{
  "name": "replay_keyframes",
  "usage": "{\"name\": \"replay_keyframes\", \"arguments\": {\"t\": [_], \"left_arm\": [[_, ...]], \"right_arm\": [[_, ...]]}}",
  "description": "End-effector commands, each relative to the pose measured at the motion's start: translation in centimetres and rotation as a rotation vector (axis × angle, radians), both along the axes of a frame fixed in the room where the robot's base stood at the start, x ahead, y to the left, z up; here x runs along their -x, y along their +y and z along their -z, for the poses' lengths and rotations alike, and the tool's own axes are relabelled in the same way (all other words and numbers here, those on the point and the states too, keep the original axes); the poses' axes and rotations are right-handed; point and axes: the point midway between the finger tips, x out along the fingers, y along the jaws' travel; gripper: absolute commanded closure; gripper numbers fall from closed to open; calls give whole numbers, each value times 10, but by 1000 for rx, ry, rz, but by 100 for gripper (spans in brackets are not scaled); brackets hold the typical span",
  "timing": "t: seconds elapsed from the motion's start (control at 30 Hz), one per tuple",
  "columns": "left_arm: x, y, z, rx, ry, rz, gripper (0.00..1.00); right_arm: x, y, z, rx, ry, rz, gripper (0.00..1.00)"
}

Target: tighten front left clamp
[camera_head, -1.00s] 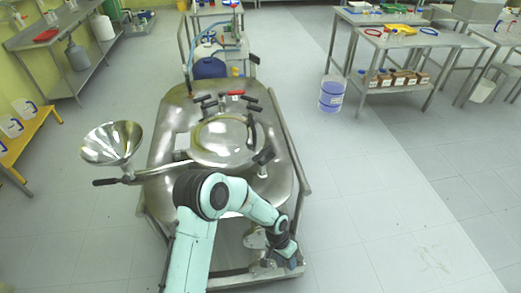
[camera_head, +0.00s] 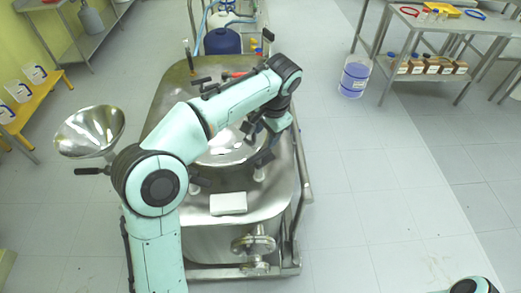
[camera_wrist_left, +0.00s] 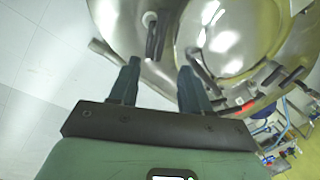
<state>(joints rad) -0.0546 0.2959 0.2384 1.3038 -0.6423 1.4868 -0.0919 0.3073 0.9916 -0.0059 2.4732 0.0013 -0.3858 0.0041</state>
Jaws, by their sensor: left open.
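The reactor's round glass-and-steel lid (camera_head: 225,152) is ringed by clamps with black handles. A front left clamp (camera_head: 199,184) shows at the lid's front edge, and a front right clamp (camera_head: 263,161) stands to its right. My left arm reaches across the lid, hiding much of its left part. My left gripper (camera_head: 254,127) is over the lid's right side, small and partly hidden. In the left wrist view the gripper (camera_wrist_left: 160,76) is open and empty, its fingers apart, with a clamp (camera_wrist_left: 153,36) beyond them and another (camera_wrist_left: 203,70) by the right finger. My right gripper is not in view.
A steel funnel (camera_head: 90,132) with a black-handled bar stands left of the reactor. A pale block (camera_head: 228,203) lies on the steel top in front.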

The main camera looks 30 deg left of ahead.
Motion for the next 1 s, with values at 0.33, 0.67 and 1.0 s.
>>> {"name": "replay_keyframes", "arguments": {"t": [0.33,0.67,1.0], "left_arm": [[-4,13,74,1,6,1,52],[-8,21,116,1,3,0,52],[-9,22,121,2,1,1,52]], "right_arm": [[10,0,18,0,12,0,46],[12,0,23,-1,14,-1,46],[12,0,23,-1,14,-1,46]]}}
